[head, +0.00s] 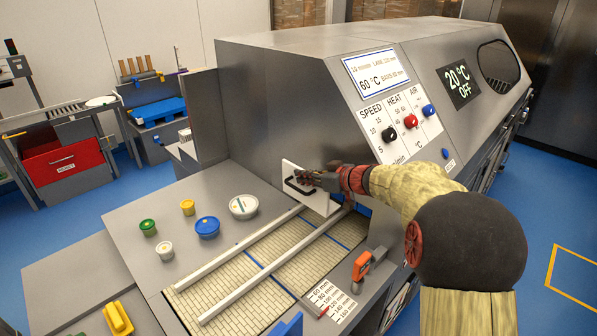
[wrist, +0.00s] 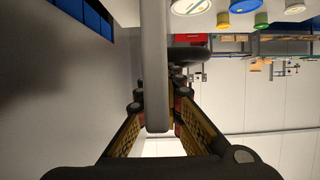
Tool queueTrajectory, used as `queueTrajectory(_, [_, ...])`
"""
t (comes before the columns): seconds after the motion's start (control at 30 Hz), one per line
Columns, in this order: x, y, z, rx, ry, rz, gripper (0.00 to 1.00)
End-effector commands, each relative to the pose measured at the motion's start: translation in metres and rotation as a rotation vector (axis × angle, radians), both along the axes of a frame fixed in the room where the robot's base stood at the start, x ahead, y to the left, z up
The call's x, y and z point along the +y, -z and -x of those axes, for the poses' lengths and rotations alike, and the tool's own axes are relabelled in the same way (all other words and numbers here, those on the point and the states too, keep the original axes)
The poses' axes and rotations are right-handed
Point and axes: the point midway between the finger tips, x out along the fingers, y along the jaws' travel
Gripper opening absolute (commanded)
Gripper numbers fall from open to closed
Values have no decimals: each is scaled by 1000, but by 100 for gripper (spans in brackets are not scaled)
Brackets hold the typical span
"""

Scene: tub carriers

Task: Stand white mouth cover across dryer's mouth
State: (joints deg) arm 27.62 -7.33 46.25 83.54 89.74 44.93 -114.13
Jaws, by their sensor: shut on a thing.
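The white mouth cover (head: 319,203) is a flat panel with a dark handle (head: 293,187). It stands about upright at the dryer's (head: 290,95) front, where the belt lane meets the machine. My gripper (head: 306,180) is shut on the handle. In the wrist view the handle shows as a grey bar (wrist: 154,60) between the fingers of my gripper (wrist: 160,110). The cover and my arm hide most of the dryer's mouth, so I cannot tell whether the cover touches the dryer or the belt.
A tiled belt (head: 235,305) with two pale guide rails (head: 240,249) leads to the dryer. Several tubs, including a blue tub (head: 207,228) and a large white tub (head: 243,207), stand on the left deck. An orange-handled device (head: 366,263) sits right of the belt.

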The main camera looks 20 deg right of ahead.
Motion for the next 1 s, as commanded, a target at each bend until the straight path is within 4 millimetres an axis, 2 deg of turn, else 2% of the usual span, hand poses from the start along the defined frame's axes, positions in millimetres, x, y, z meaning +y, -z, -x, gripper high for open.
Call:
queueTrajectory(0.7, [0, 62, 0, -1, 0, -1, 0])
queueTrajectory(1.0, [0, 79, 0, -2, 0, -2, 0])
